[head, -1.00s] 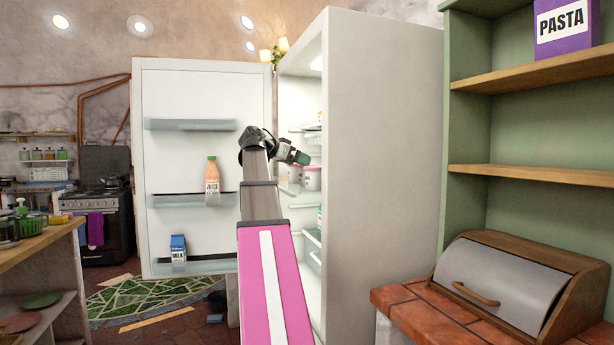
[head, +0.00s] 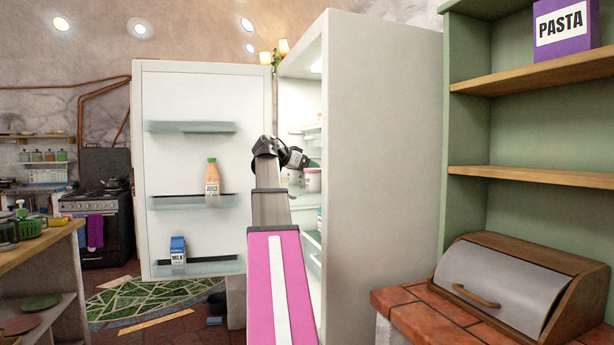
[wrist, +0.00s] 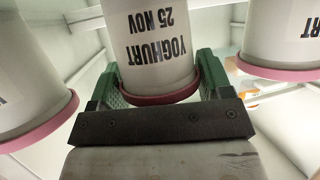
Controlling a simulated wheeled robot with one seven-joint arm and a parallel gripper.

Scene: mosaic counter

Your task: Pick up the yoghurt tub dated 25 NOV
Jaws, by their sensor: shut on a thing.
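The yoghurt tub marked "YOGHURT 25 NOV" (wrist: 155,50) is white with a pink rim and looks upside down in the wrist view. My gripper (wrist: 160,85) has its green fingers on either side of this tub, shut on it. In the head view my gripper (head: 298,158) reaches into the open fridge, and its fingertips are hard to make out there. A white tub with a pink rim (head: 312,180) shows just beside it; its label cannot be read in this view.
Similar tubs stand close on both sides, one at left (wrist: 30,80) and one at right (wrist: 282,40). The fridge side wall (head: 385,170) is right of my arm. The open fridge door (head: 180,100) at left holds a juice bottle (head: 212,185) and a milk carton (head: 178,250).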

